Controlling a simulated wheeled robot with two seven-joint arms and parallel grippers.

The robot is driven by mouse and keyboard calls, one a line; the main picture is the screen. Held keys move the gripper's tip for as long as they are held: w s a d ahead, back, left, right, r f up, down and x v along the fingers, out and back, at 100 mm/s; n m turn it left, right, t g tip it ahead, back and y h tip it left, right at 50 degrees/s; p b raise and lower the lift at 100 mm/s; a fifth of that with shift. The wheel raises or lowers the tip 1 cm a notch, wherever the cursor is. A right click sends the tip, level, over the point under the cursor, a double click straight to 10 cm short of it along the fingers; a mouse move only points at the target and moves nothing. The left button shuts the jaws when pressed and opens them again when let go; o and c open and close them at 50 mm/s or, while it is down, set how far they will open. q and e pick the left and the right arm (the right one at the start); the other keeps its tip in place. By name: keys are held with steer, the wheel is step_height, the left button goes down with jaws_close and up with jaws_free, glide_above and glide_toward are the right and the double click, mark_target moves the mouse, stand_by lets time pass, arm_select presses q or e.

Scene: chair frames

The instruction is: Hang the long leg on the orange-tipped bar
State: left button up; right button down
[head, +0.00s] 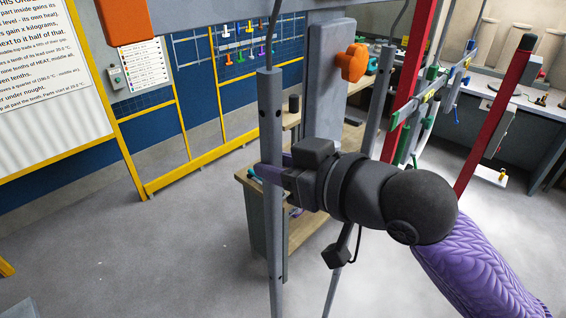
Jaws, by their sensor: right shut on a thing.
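The long leg (271,120) is a grey, nearly upright tube with dark holes, left of centre in the head view. Its top end is in view and its lower end runs out of the bottom edge. My right gripper (272,173) is shut on it around its middle; the black wrist and purple arm come from the lower right. A thick grey bar (215,14) with an orange tip (125,20) crosses the top, partly cut off. The leg's top is below the bar in the picture; I cannot tell the depth between them. My left gripper is out of view.
An orange knob (352,62) sits on a grey upright panel (322,75). A wooden-topped bench (310,222) stands behind the leg. Red posts (492,125) and a rack stand at right. A yellow-framed blue fence (160,140) is at left.

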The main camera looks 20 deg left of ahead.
steer(key=shift+f, duration=0.1)
stand_by(0.3)
steer(key=shift+f+b, duration=0.75)
steer(key=shift+f, duration=0.3)
steer(key=shift+c, duration=1.6)
jaws_free()
steer(key=p+v, duration=0.3)
steer(key=v, duration=0.5)
